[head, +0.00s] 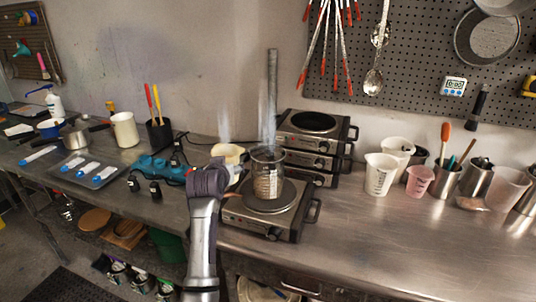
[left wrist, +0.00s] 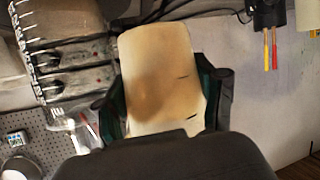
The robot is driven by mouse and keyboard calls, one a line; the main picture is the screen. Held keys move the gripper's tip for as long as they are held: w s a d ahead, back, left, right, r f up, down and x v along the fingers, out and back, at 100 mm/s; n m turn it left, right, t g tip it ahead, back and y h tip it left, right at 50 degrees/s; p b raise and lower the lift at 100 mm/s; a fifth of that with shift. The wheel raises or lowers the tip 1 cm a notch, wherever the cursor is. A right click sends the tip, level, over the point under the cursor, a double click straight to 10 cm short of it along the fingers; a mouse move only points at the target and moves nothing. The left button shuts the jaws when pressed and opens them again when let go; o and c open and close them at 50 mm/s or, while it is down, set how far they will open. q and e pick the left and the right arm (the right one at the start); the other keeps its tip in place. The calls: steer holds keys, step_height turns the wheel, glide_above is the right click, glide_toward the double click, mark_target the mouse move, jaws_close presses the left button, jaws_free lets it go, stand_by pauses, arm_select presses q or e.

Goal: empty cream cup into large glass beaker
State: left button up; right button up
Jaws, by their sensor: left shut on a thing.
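The cream cup (head: 229,153) is held in the air just left of the large glass beaker in the head view. Its rim faces up, and pale vapour rises above it. My left gripper (head: 224,175) is shut around the cup's body; its fingers sit on both sides of the cup (left wrist: 158,70) in the left wrist view. The large glass beaker (head: 268,178) stands upright on a hotplate (head: 262,212), with something brownish inside and vapour above. The cup's rim is close to the beaker's rim; I cannot tell if they touch. My right gripper is not in view.
Stacked hotplates (head: 312,145) stand behind the beaker. White measuring cups (head: 380,176) and a pink cup (head: 419,182) stand at right. The front right bench is clear.

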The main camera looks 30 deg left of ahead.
arm_select(q)
steer(key=shift+w+a, duration=0.2)
steer(key=shift+a, duration=0.95)
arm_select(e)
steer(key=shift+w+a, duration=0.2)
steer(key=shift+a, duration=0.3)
arm_select(q)
steer(key=shift+d+r, duration=0.15)
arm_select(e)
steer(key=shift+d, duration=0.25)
